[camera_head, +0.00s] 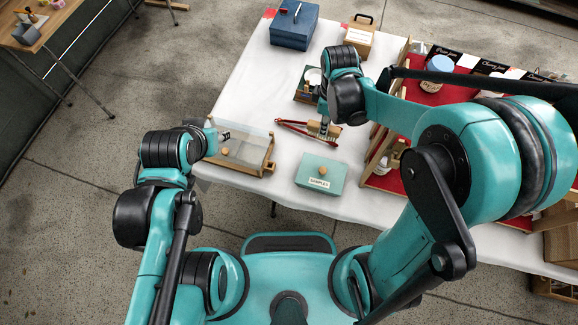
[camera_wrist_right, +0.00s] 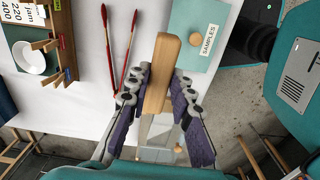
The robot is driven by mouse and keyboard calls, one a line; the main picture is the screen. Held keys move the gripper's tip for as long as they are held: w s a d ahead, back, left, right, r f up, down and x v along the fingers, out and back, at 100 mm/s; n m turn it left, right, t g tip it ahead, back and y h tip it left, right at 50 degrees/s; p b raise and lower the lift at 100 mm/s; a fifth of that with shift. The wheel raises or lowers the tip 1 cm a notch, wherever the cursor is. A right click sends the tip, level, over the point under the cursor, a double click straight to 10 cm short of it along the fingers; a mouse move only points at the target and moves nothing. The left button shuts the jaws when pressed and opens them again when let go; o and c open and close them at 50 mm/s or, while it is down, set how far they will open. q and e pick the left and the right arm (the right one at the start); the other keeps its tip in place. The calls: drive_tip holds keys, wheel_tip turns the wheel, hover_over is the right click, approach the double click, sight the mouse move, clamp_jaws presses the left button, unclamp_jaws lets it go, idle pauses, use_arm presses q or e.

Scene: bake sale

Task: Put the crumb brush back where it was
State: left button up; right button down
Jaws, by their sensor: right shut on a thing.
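The crumb brush shows as a tan wooden body (camera_wrist_right: 160,75) between the fingers of my right gripper (camera_wrist_right: 162,110) in the right wrist view. In the head view the brush (camera_head: 330,131) is under my right gripper (camera_head: 323,121), over the white table beside red-handled tongs (camera_head: 298,128). The right gripper is shut on it. I cannot tell whether the brush touches the cloth, and its bristles are not clear. My left gripper (camera_head: 212,137) is near the clear-lidded wooden case (camera_head: 268,160); its fingers are too unclear to tell open from shut.
A green SAMPLES box (camera_head: 320,175) stands close in front of the brush. A wooden caddy (camera_wrist_right: 60,45) with a white cup (camera_wrist_right: 30,60) is behind. A red-covered jam stand (camera_head: 400,115) is at the right; a blue box (camera_head: 293,27) is at the back. White tablecloth (camera_head: 255,95) is bare at the left.

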drive_tip(key=s+a+f+b, duration=0.4)
drive_tip(key=a+f+b, duration=0.1)
drive_tip(key=a+f, duration=0.6)
drive_tip(key=shift+s, duration=0.1)
drive_tip(key=shift+b, duration=0.35)
drive_tip(key=shift+f+b, duration=0.55)
drive_tip(key=shift+f, duration=0.05)
drive_tip(key=c, duration=1.3)
unclamp_jaws()
drive_tip(key=shift+c, duration=0.2)
